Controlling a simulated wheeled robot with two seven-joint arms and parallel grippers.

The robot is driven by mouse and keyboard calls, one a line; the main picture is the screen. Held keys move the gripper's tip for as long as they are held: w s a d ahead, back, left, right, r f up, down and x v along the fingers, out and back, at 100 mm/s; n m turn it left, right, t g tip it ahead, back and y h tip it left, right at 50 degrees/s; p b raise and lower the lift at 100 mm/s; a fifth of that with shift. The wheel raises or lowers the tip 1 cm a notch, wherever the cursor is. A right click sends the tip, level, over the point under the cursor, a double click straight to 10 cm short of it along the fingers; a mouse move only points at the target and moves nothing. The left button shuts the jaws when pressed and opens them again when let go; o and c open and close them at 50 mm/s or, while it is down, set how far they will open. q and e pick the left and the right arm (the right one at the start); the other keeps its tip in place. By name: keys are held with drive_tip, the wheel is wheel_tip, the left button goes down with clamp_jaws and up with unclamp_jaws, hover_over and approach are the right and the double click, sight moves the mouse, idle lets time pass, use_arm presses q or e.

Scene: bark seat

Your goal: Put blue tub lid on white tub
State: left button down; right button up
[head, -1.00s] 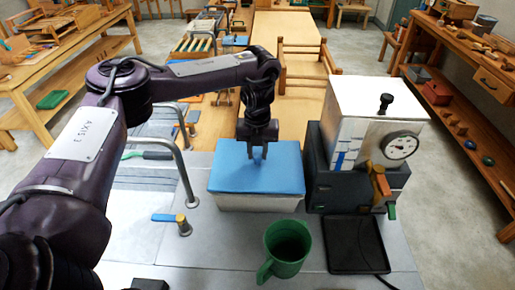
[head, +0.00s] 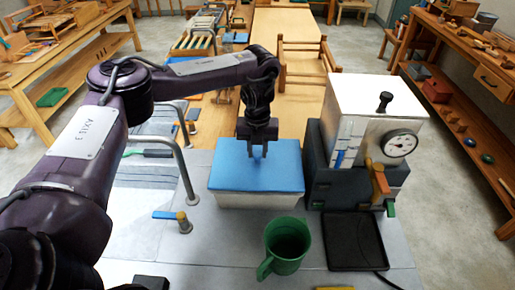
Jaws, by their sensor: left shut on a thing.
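The blue tub lid (head: 230,178) lies level over the top of the white tub (head: 245,201) on the grey counter. The lid covers the tub's opening, and only the tub's front wall shows below it. Whether the lid is fully seated cannot be told. My left gripper (head: 258,153) points down at the middle of the lid, with its fingers shut on the lid's small blue knob. My right gripper is not in view.
A green mug (head: 287,246) stands in front of the tub. A white and dark machine (head: 365,125) with a gauge and taps stands close on the right, with a black tray (head: 355,243) before it. A metal pipe (head: 183,160) rises on the left.

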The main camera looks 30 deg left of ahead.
use_arm(q)
drive_tip(key=shift+f, duration=0.6)
idle(0.3)
drive_tip(key=c, duration=0.7)
unclamp_jaws()
drive_tip(key=shift+r, duration=0.1)
drive_tip(key=shift+r+p, duration=2.9)
drive_tip(key=shift+r, duration=0.55)
drive_tip(key=shift+f, duration=0.1)
